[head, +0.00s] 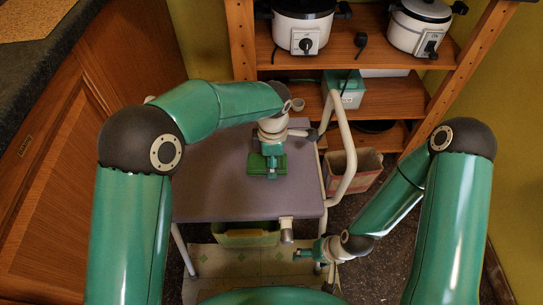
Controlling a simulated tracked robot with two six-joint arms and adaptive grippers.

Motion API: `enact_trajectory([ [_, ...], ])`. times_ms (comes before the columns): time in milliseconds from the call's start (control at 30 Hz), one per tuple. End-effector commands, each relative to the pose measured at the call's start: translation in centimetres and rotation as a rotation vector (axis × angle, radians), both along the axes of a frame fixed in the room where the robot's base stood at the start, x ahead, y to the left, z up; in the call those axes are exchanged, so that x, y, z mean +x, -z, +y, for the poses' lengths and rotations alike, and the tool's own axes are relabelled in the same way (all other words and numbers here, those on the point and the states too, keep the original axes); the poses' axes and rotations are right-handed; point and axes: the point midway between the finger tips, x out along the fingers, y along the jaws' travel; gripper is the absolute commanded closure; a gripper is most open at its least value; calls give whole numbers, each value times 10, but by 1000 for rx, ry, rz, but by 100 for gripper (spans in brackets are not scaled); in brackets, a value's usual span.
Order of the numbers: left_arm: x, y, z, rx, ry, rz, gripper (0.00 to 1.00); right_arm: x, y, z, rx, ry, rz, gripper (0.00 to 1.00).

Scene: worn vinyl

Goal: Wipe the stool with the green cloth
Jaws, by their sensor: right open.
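The stool (215,185) has a flat grey-purple top and pale tubular legs, and stands in front of me. The green cloth (256,168) lies on the stool's top, right of its middle and toward the back. My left gripper (272,172) points down over the cloth, at or very near it. It hides part of the cloth, and I cannot tell if its fingers are shut on it. My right gripper (302,255) is open and empty, low beside the stool's front right corner, apart from the cloth.
A pale rail (347,150) rises at the stool's right side. Behind is a wooden shelf (385,98) with cookers (303,25) and a teal box (343,90). A bin (366,170) stands to the right. A wooden cabinet (60,150) bounds the left. A green tub (247,237) sits under the stool.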

Motion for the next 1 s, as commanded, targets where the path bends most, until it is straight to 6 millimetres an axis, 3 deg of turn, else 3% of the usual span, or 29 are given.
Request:
enact_trajectory([
  [533, -10, 2, 0, 1, 0, 4, 72, 0, 6, 0, 0, 0, 0, 22],
  [1000, -50, 2, 0, 1, 1, 3, 72, 0, 30, 0, 0, 0, 0, 22],
])
